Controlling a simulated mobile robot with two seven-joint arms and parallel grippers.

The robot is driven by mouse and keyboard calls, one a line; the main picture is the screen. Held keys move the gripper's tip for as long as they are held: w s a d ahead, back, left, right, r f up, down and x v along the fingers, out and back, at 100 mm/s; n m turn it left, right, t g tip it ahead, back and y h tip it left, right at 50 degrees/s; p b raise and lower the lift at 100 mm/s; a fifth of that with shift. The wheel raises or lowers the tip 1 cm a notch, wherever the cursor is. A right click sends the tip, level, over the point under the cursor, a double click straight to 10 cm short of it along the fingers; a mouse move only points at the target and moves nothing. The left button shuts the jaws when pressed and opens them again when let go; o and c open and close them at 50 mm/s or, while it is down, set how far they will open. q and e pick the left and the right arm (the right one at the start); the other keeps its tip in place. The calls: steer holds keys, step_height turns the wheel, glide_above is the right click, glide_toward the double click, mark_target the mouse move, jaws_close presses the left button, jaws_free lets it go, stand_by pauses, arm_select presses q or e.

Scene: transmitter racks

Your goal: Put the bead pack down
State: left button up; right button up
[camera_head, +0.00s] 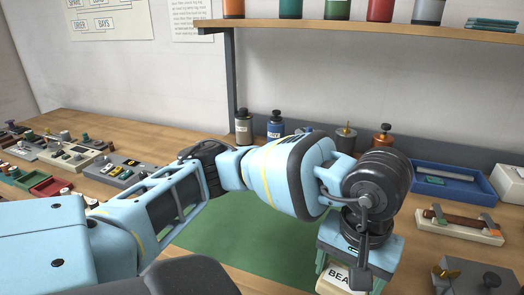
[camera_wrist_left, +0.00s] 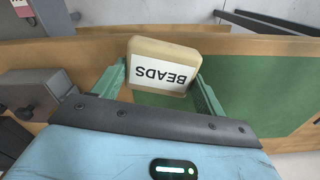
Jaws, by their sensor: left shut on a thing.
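The bead pack (camera_head: 336,281) is a small cream block with a white label, partly hidden behind my gripper in the head view. In the left wrist view the pack (camera_wrist_left: 163,66) shows its whole "BEADS" label, upside down. My left gripper (camera_head: 349,272) points down and is shut on the pack, with its green fingers on either side. The green mat (camera_head: 240,235) lies flat on the wooden bench, and the pack is near its right side. I cannot tell whether the pack touches the surface below. My right gripper is not in view.
A blue tray (camera_head: 455,187) and a cream tray with a brown bar (camera_head: 460,226) lie to the right. A grey box (camera_head: 474,277) stands at front right. Bottles (camera_head: 275,125) stand at the back under the shelf (camera_head: 370,31). Parts crowd the left. Much of the mat is clear.

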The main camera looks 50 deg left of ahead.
arm_select(q)
steer(key=shift+w+d+f+n, duration=0.1)
steer(key=shift+d+f+n, duration=0.25)
steer(key=shift+n, duration=0.35)
steer(key=shift+w+d+f+n, duration=0.15)
steer(key=shift+d+n, duration=0.3)
steer(key=shift+n, duration=0.25)
steer(key=w+a, duration=0.2)
steer(key=a, duration=0.2)
steer(key=w+a+f, duration=0.1)
steer(key=w+a, duration=0.1)
steer(key=a, duration=0.3)
steer(key=w+a, duration=0.3)
steer(key=a, duration=0.2)
steer(key=shift+f+p, duration=0.2)
steer(key=shift+p, duration=0.15)
step_height(320, 180, down, 3)
steer(key=shift+w+a+f, duration=0.1)
steer(key=shift+a, duration=0.05)
steer(key=shift+f, duration=0.1)
steer(key=shift+f, duration=0.2)
steer(key=shift+f, duration=0.1)
steer(key=o, duration=1)
